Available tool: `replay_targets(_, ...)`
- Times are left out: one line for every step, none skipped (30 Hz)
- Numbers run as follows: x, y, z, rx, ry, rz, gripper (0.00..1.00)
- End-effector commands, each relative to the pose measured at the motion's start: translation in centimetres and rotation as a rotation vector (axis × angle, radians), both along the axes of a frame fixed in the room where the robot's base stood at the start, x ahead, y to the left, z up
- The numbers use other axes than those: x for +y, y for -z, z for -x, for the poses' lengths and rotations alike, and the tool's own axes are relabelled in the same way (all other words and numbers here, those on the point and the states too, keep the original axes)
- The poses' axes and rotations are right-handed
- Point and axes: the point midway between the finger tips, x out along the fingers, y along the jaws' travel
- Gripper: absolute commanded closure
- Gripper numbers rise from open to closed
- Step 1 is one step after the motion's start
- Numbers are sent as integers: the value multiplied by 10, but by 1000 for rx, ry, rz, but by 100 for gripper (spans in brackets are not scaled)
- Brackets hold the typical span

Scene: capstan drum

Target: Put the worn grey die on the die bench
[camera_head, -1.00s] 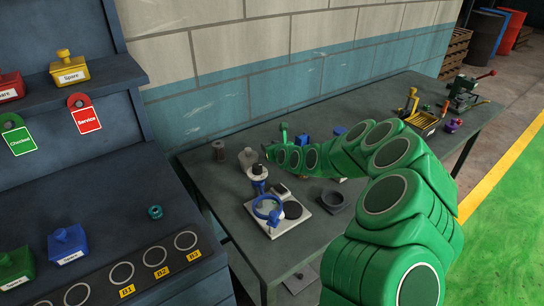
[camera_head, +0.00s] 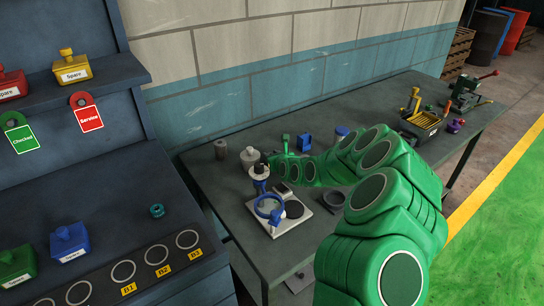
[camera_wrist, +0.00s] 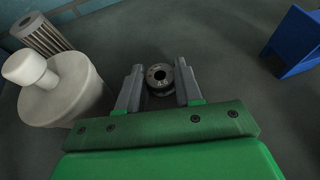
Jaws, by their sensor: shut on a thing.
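My gripper (camera_wrist: 159,88) is shut on the worn grey die (camera_wrist: 159,77), a small dark grey ring with a hole and markings, held between the fingertips. The grey tabletop shows behind it; I cannot tell whether the die touches it. In the head view my gripper (camera_head: 268,157) is over the grey table (camera_head: 345,175), close to a pale bottle-like thing (camera_head: 251,158), and the die cannot be made out there. At the left is a dark blue bench (camera_head: 105,235) with ring-marked spots along its front, some labelled B1, B2 and B3. No label names the die bench.
The pale thing (camera_wrist: 65,90) stands close left of my gripper, with a ribbed grey cylinder (camera_wrist: 45,35) behind. A blue block (camera_wrist: 296,42) is to the right. A magnifier stand (camera_head: 270,208) is on the table's near side. A teal ring (camera_head: 157,211) lies on the blue bench.

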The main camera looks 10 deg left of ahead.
Motion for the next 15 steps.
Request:
replay_targets(0, 2, 0, 0, 0, 0, 100)
replay_targets(0, 2, 0, 1, 0, 1, 62)
replay_targets(0, 1, 0, 0, 0, 0, 56)
replay_targets(0, 1, 0, 0, 0, 0, 51)
replay_targets(0, 1, 0, 0, 0, 0, 47)
replay_targets(0, 1, 0, 0, 0, 0, 41)
replay_targets(0, 1, 0, 0, 0, 0, 40)
replay_targets(0, 1, 0, 0, 0, 0, 40)
replay_targets(0, 1, 0, 0, 0, 0, 40)
replay_targets(0, 1, 0, 0, 0, 0, 40)
replay_targets(0, 1, 0, 0, 0, 0, 40)
replay_targets(0, 1, 0, 0, 0, 0, 40)
replay_targets(0, 1, 0, 0, 0, 0, 40)
replay_targets(0, 1, 0, 0, 0, 0, 40)
replay_targets(0, 1, 0, 0, 0, 0, 40)
